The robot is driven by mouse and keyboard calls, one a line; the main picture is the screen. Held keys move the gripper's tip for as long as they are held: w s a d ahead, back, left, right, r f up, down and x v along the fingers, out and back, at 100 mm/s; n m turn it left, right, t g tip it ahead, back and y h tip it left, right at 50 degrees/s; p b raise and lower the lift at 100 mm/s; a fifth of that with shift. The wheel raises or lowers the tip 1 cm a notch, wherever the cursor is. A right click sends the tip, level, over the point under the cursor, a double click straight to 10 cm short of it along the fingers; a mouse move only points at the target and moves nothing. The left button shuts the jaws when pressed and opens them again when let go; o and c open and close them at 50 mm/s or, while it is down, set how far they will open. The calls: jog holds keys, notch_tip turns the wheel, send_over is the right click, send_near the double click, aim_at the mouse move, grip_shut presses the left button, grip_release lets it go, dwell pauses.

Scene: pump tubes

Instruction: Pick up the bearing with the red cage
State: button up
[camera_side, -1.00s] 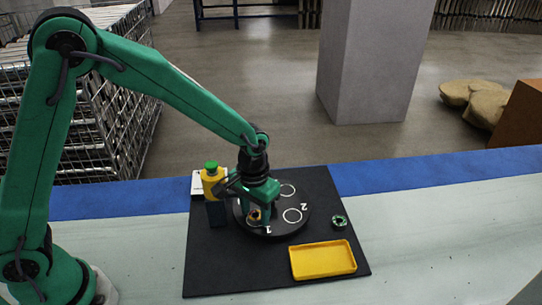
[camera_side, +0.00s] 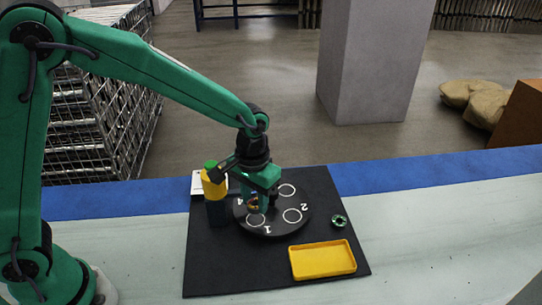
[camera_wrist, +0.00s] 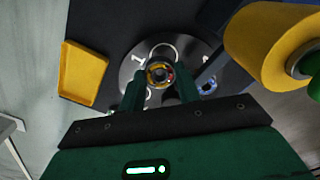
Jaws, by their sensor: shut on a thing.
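My gripper (camera_side: 256,207) is shut on a small ring-shaped bearing (camera_side: 252,204), above the black turntable (camera_side: 272,230). In the wrist view the bearing (camera_wrist: 160,74) sits between the fingertips of my gripper (camera_wrist: 160,84). It shows a metal ring with red and yellowish tints; its cage colour is hard to read at this size. Spot 1 on the turntable is a bare white circle, and so is spot 2. A second bearing with a blue tint (camera_wrist: 208,86) lies right of the fingers in the wrist view.
A bearing with a green tint (camera_side: 339,221) lies on the black mat (camera_side: 215,270) right of the turntable. An empty yellow tray (camera_side: 323,260) is at the mat's front right. The front left mat is clear.

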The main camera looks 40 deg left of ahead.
jog(key=s+d+r, duration=0.6)
jog(key=s, duration=0.2)
jog(key=shift+s+d+r, duration=0.2)
jog(key=shift+s+d, duration=0.1)
jog(key=shift+d, duration=0.1)
jog(key=d+f, duration=0.2)
jog(key=d, duration=1.3)
send_over(321, 261)
notch_tip(321, 261, down, 8)
jog(key=shift+r, duration=0.25)
jog(key=shift+f, duration=2)
jog(key=shift+f, duration=0.15)
